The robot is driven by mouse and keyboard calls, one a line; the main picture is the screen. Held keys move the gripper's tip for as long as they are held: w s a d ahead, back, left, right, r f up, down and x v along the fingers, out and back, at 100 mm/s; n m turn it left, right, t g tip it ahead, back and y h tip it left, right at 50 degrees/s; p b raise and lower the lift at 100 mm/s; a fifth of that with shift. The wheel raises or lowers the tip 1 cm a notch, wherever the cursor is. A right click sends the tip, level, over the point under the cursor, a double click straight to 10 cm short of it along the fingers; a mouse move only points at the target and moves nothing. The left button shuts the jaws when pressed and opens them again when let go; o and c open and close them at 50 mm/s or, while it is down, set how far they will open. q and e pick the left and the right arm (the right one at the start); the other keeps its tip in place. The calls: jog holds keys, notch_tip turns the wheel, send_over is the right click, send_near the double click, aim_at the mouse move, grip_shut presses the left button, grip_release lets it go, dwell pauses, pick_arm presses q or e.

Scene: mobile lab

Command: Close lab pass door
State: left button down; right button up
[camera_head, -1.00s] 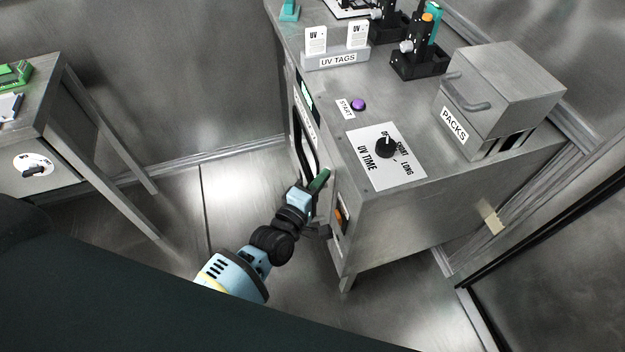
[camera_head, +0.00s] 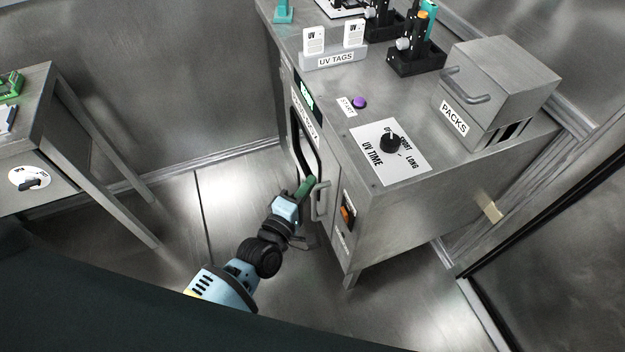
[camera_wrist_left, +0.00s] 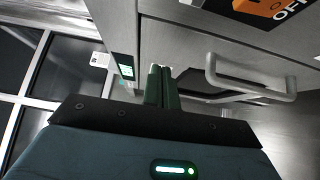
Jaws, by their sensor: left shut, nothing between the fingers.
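The lab pass door (camera_head: 305,148) is on the front of the metal cabinet, with a dark-framed window and a grey bar handle (camera_head: 318,203). It looks about flush with the cabinet front, but the steep view hides any small gap. My left gripper (camera_head: 308,187) is in front of the door, just left of the handle. In the left wrist view its green fingers (camera_wrist_left: 162,86) are together and empty, and the handle (camera_wrist_left: 252,86) is to their right, not gripped. Whether the fingertips touch the door is unclear. My right gripper is not in view.
An orange switch (camera_head: 348,212) is on the cabinet front beside the handle. The cabinet top holds a UV time dial (camera_head: 390,143), a purple start button (camera_head: 359,102), UV tags (camera_head: 336,59) and a packs box (camera_head: 500,80). A table (camera_head: 75,140) stands left, with open floor between.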

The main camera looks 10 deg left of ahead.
pick_arm(q)
jog(key=d+v, duration=0.1)
jog(key=v, duration=0.7)
jog(key=shift+s, duration=0.4)
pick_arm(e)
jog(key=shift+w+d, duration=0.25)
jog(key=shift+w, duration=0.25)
pick_arm(q)
jog(key=shift+f, duration=0.1)
